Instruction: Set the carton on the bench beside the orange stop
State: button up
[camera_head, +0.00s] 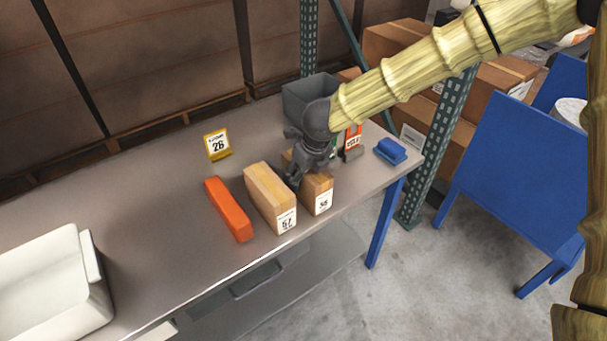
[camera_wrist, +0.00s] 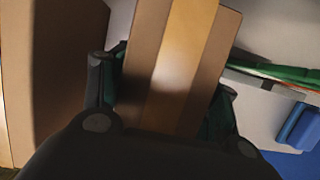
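The orange stop (camera_head: 228,208) is a long bar lying on the bench (camera_head: 150,200). A brown carton labelled 57 (camera_head: 268,190) stands just right of it, with a narrow gap. A second carton, labelled 38 (camera_head: 318,195), stands right of that one near the front edge, partly hidden by my gripper (camera_head: 302,172). My gripper points down over the carton labelled 38. In the wrist view, a carton with a pale tape stripe (camera_wrist: 185,60) lies between my gripper's two fingers (camera_wrist: 165,100). The fingers flank it closely; I cannot tell whether both press on it.
A white bin (camera_head: 50,285) stands at the left. A yellow sign marked 26 (camera_head: 217,145), a grey bin (camera_head: 305,98), an orange-labelled item (camera_head: 353,142) and a blue block (camera_head: 390,151) are on the bench. A green rack post (camera_head: 435,140) stands beyond.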

jog(key=o, duration=0.4)
jog(key=shift+r, duration=0.15)
jog(key=v, duration=1.1)
jog(key=shift+s+r, duration=0.15)
jog(key=shift+r, duration=0.25)
